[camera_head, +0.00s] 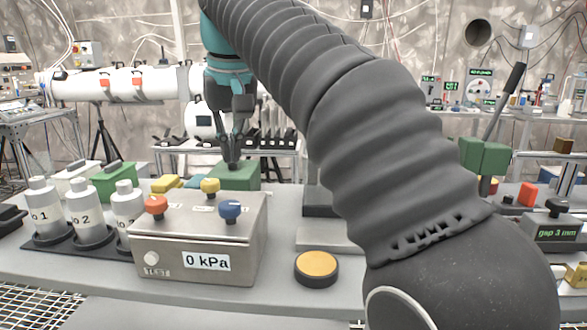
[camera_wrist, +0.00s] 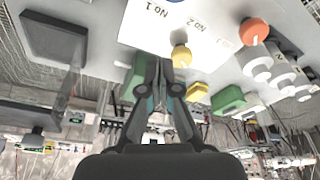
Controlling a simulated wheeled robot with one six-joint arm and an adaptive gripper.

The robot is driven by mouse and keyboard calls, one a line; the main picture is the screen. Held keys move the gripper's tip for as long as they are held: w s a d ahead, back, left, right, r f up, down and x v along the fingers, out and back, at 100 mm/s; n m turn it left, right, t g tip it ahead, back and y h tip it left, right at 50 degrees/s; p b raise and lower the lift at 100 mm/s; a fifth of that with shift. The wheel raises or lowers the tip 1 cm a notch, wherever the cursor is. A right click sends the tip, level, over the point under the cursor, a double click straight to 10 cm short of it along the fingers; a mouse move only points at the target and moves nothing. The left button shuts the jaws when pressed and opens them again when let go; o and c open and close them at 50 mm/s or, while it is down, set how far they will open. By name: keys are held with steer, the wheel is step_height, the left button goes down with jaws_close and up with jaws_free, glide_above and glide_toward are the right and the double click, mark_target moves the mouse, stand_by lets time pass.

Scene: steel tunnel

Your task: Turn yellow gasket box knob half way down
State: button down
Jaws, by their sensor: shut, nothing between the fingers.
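The grey metal box (camera_head: 190,235) stands on the bench with a "0 kPa" display and a TEST button on its front. Its yellow knob (camera_head: 210,186) is at the back of its top, between and behind the orange knob (camera_head: 156,206) and the blue knob (camera_head: 230,209). In the wrist view, seen upside down, the yellow knob (camera_wrist: 181,57) is just right of my fingertips. My gripper (camera_head: 232,165) points down behind the yellow knob, shut and empty. Its closed fingers also show in the wrist view (camera_wrist: 162,62). I cannot tell whether they touch the knob.
Labelled white bottles (camera_head: 84,216) stand left of the box. A green block (camera_head: 234,177) and yellow blocks (camera_head: 168,183) lie behind it. A round yellow-topped button (camera_head: 316,266) is to its right. My arm covers the bench's right middle.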

steer(key=shift+w+a+f+b, duration=0.15)
steer(key=shift+a+f+b, duration=0.25)
steer(key=shift+f+b, duration=0.5)
steer(key=shift+w+a+f+b, duration=0.1)
steer(key=shift+a+f+b, duration=0.35)
steer(key=shift+f, duration=0.7)
steer(key=shift+w+a+f+b, duration=0.15)
steer(key=shift+a+f+b, duration=0.2)
steer(key=shift+f+b, duration=0.55)
steer(key=shift+s+a+p, duration=0.4)
steer(key=shift+a+p, duration=0.2)
steer(key=shift+p, duration=0.8)
steer(key=shift+s+a+f+p, duration=0.1)
steer(key=shift+a+p, duration=0.55)
steer(key=shift+p, duration=0.25)
steer(key=shift+s, duration=0.1)
steer(key=shift+s, duration=0.25)
step_height(320, 180, up, 6)
